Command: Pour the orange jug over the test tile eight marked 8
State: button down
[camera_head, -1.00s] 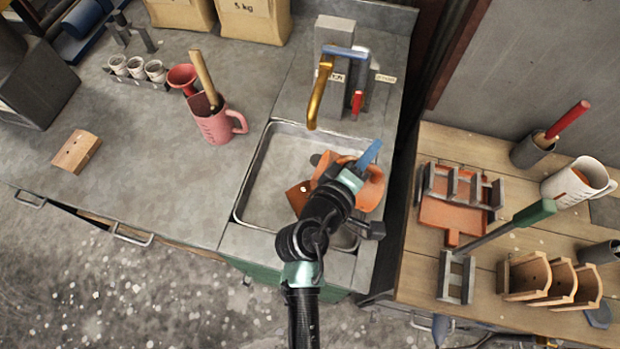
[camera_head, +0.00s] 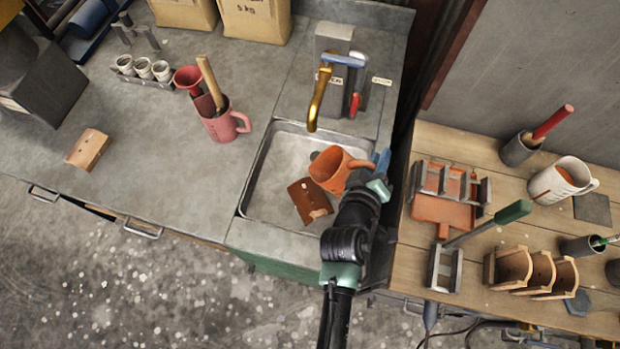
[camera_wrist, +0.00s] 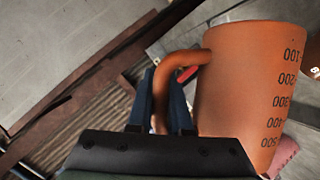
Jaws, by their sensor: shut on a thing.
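The orange jug (camera_head: 333,169) is over the metal sink, tilted with its open mouth to the left in the head view. My gripper (camera_head: 381,172) is at its right side, shut on its handle. In the wrist view the jug (camera_wrist: 245,90) fills the right part, with printed numbers down its side, and its handle (camera_wrist: 180,85) lies at the blue fingers of my gripper (camera_wrist: 165,105). A brown tile (camera_head: 310,200) leans in the sink just below and left of the jug. I cannot read a number on it.
The sink (camera_head: 262,170) has a gold tap (camera_head: 318,98) above it. The wooden table (camera_head: 415,280) at right holds racks and a white jug (camera_head: 563,178).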

jog(key=shift+d+f+m+y+p, duration=0.1)
jog(key=shift+f+m+y+p, duration=0.2)
jog(key=shift+p, duration=0.7)
jog(key=f+m+y+p, duration=0.1)
jog(key=p, duration=0.2)
jog(key=shift+f+m+t+y, duration=0.3)
jog(key=shift+f+m+y, duration=0.1)
jog(key=shift+f+m, duration=0.15)
jog(key=shift+d+f+b, duration=0.15)
jog(key=shift+d+b, duration=0.05)
jog(key=shift+b, duration=0.1)
jog(key=shift+s, duration=0.1)
